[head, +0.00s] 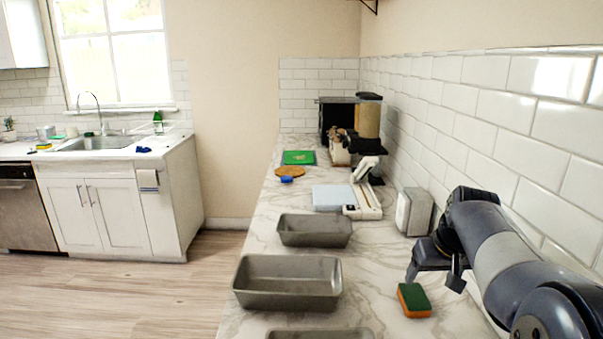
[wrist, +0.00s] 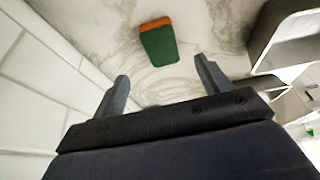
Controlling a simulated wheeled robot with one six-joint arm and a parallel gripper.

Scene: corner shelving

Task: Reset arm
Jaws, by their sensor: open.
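My gripper (head: 436,272) is above the marble counter at the right in the head view, near the tiled wall. In the wrist view my gripper (wrist: 160,90) has its two fingers wide apart with nothing between them. A green and orange sponge (head: 413,299) lies on the counter in front of my gripper. It also shows in the wrist view (wrist: 158,44), beyond the fingertips and apart from them. My arm comes in from the lower right corner of the head view.
Metal loaf pans (head: 288,281) (head: 314,231) line the counter's left side, with another cut off at the bottom edge. A grey-white box (head: 414,211) stands by the tiled wall (head: 480,110), close behind my gripper. A white scale-like device (head: 345,199), a green board (head: 298,157) and a dispenser (head: 368,116) are farther back.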

